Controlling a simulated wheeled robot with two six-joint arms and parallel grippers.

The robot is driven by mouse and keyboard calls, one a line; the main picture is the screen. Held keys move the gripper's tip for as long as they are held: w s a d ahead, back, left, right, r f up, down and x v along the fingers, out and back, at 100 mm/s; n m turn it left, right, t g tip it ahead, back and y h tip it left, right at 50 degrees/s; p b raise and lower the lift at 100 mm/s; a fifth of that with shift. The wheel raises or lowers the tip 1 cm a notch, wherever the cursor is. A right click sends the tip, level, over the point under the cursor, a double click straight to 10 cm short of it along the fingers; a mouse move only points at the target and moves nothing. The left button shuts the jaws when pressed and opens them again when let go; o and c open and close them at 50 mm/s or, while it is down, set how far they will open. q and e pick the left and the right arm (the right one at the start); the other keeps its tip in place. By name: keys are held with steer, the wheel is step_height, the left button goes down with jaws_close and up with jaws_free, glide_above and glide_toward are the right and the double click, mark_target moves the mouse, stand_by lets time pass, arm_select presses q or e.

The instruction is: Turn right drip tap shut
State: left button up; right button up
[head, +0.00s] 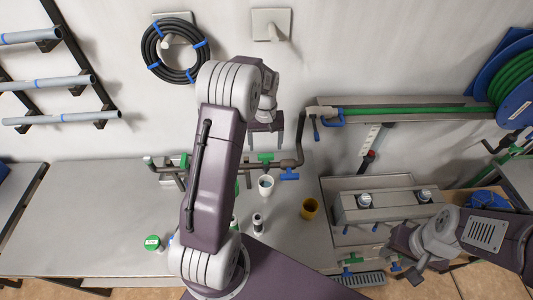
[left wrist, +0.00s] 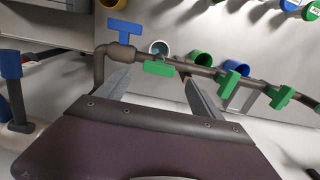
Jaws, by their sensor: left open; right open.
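The dark manifold pipe (head: 284,163) runs along the back of the bench, partly hidden behind my left arm. A green tap handle (head: 265,157) sits near its right end, left of a blue handle (head: 289,174). In the left wrist view, this green handle (left wrist: 158,68) lies roughly along the pipe; two other green handles (left wrist: 230,79) (left wrist: 283,97) look turned across it. My left gripper (head: 265,143) is open, its fingers on either side of the nearest green handle; contact cannot be told. My right gripper (head: 398,265) is open and empty at the lower right.
A metal box with two round fittings (head: 388,205) is near my right gripper. A black hose coil (head: 175,48) hangs on the wall. The bench's left side is mostly clear.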

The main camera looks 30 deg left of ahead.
mark_target(266, 155)
arm_select(q)
step_height(266, 155, down, 6)
steer(key=shift+w+f+p, duration=0.15)
steer(key=shift+f+p, duration=0.1)
steer(key=shift+p, duration=0.7)
steer(key=shift+f, duration=0.45)
steer(key=c, duration=1.4)
